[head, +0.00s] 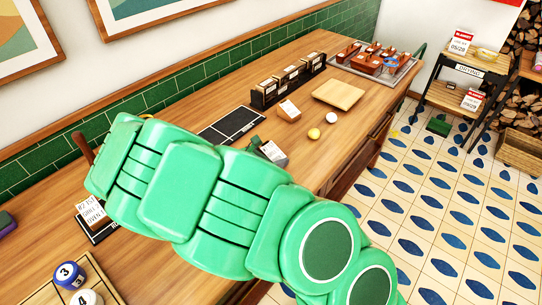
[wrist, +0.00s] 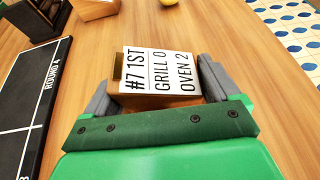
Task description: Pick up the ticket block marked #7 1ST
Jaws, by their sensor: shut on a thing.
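The ticket block marked #7 1ST, GRILL 0, OVEN 2 (wrist: 158,72) is a wooden block with a white printed face. In the wrist view it sits between the grey fingers of my gripper (wrist: 154,82), which is shut on it. Whether its base touches the counter cannot be told. In the head view my green arm hides most of the gripper, and the block's pale face (head: 272,151) shows just past the arm. Another ticket block (head: 90,212), on the left, reads #2 1ST.
A black ROUND 4 mat (wrist: 32,100) lies left of the gripper. A ticket block (head: 288,110), black ticket rack (head: 264,98), wooden board (head: 339,95), yellow ball (head: 314,133) and white ball (head: 331,117) stand beyond. Numbered balls (head: 70,274) are at lower left. Counter right of the block is clear.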

